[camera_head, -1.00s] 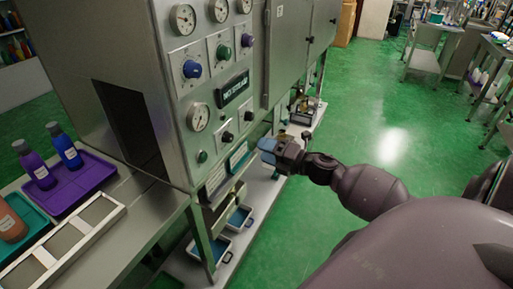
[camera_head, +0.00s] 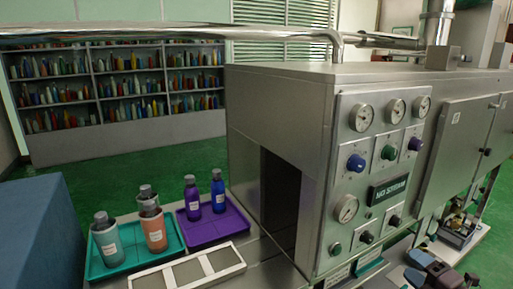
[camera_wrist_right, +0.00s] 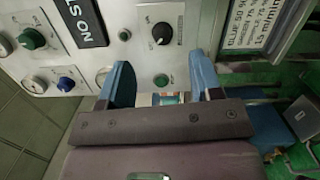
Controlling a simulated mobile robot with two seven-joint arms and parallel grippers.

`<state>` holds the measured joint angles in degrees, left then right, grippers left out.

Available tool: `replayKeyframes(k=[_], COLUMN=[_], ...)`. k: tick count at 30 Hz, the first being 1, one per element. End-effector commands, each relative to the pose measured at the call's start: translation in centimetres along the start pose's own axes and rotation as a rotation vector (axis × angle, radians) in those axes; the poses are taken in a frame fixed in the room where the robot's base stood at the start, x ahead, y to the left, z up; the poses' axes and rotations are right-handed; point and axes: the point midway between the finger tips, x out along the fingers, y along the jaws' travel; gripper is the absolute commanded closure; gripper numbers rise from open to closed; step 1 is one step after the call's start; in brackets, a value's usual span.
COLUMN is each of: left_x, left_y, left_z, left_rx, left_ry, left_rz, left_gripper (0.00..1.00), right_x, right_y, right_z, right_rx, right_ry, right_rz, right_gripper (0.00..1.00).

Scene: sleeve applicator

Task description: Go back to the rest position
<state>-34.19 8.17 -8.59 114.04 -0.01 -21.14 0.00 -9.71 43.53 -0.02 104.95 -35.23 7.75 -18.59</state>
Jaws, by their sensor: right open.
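My right gripper (camera_head: 416,268) shows at the bottom right of the head view, low in front of the steel machine (camera_head: 290,95). Its blue fingers are apart in the right wrist view (camera_wrist_right: 163,78), with no object held between them. Past the fingertips is the machine's control panel (camera_wrist_right: 140,55), with a black knob (camera_wrist_right: 161,33) and a green button (camera_wrist_right: 161,80). My left gripper is in neither view.
A blue box-like block (camera_head: 40,235) is at the far left. Shelves (camera_head: 120,125) stand behind. Green floor is open between.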

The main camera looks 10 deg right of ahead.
Motion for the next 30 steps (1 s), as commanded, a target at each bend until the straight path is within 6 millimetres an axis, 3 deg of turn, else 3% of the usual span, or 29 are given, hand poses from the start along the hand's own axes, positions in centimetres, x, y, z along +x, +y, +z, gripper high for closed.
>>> replayKeyframes(k=[4,8,14,18,21,24,30], left_x=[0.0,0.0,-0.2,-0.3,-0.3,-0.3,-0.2], left_y=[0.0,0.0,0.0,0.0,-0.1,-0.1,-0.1], left_z=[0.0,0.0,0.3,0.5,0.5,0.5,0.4], left_rx=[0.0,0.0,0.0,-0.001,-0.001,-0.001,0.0], left_ry=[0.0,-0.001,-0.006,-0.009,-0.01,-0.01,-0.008], left_rz=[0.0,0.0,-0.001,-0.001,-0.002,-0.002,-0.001], left_gripper=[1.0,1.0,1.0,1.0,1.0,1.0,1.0], right_x=[-0.4,-2.0,-6.2,-9.9,-12.0,-13.7,-15.8], right_y=[-1.7,-5.2,-11.5,-15.3,-16.7,-17.5,-18.5], right_z=[-1.0,-3.4,-9.7,-15.8,-19.4,-21.8,-23.2], right_rx=[0.302,0.599,1.067,1.371,1.504,1.573,1.606], right_ry=[-0.114,-0.223,-0.398,-0.517,-0.57,-0.607,-0.656], right_rz=[-0.021,-0.071,-0.182,-0.267,-0.299,-0.311,-0.329], right_gripper=[0.41,0.41,0.41,0.41,0.41,0.41,0.41])
